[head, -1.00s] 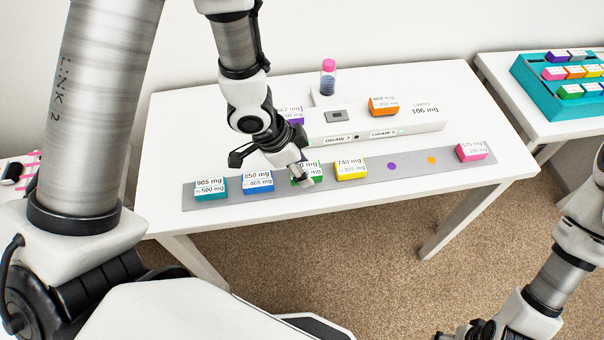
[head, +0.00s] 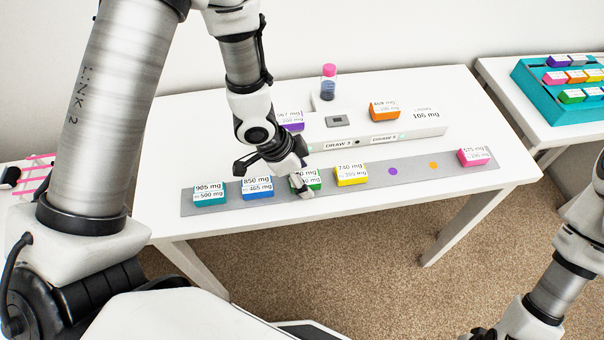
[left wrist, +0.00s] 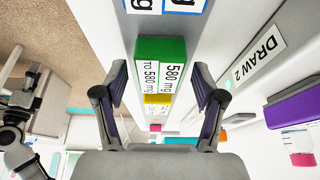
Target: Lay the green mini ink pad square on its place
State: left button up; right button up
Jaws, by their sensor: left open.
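The green ink pad (head: 314,182) sits on the grey strip (head: 222,208) between the blue and yellow pads, partly hidden by my left gripper (head: 301,178) in the head view. In the left wrist view the green pad (left wrist: 160,48) shows its 580 mg label and lies ahead of my open left gripper (left wrist: 160,80), roughly between the two fingertips. Contact cannot be made out. My right arm enters at the lower right of the head view; its gripper (head: 482,332) is mostly cut off at the bottom edge.
The strip also bears teal (head: 209,195), blue (head: 257,189), yellow (head: 350,176) and pink (head: 474,157) pads, with bare purple (head: 393,171) and orange (head: 433,165) dots. Behind are a white drawer unit (head: 415,132), an orange pad (head: 384,112) and a pink-capped bottle (head: 328,84).

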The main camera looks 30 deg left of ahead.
pick_arm(q)
jog(key=shift+r, duration=0.15)
jog(key=shift+a+r, duration=0.1)
jog(key=shift+r, duration=0.2)
jog(key=p+v, duration=0.4)
jog(key=v, duration=0.7)
jog(key=shift+r+p, duration=0.2)
jog(key=shift+p, duration=0.2)
jog(key=shift+s, duration=0.1)
